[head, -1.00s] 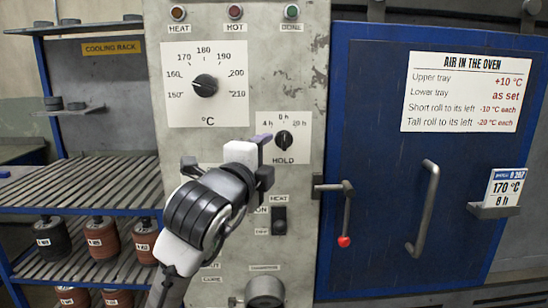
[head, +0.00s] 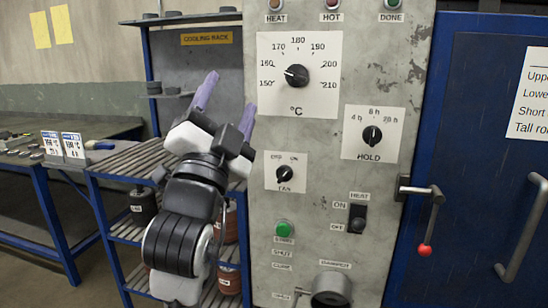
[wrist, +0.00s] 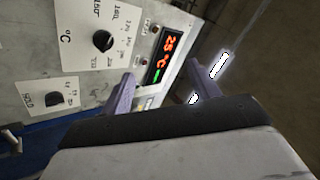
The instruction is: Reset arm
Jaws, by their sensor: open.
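My gripper (head: 228,104) is open and empty in the head view, its two purple fingers spread. It is raised in front of the cooling rack, left of the oven's control panel (head: 340,150). It touches nothing that I can see. In the wrist view my gripper (wrist: 160,88) shows its two fingers apart, with the panel beyond them and a lit display (wrist: 168,55) reading 25 °C. The temperature knob (head: 297,75) points near 160. The hold knob (head: 372,135) and fan knob (head: 285,174) sit below it.
The blue oven door (head: 470,120) is at the right, with a red-tipped latch handle (head: 430,215). A blue-framed table (head: 30,185) with two cards stands at the left.

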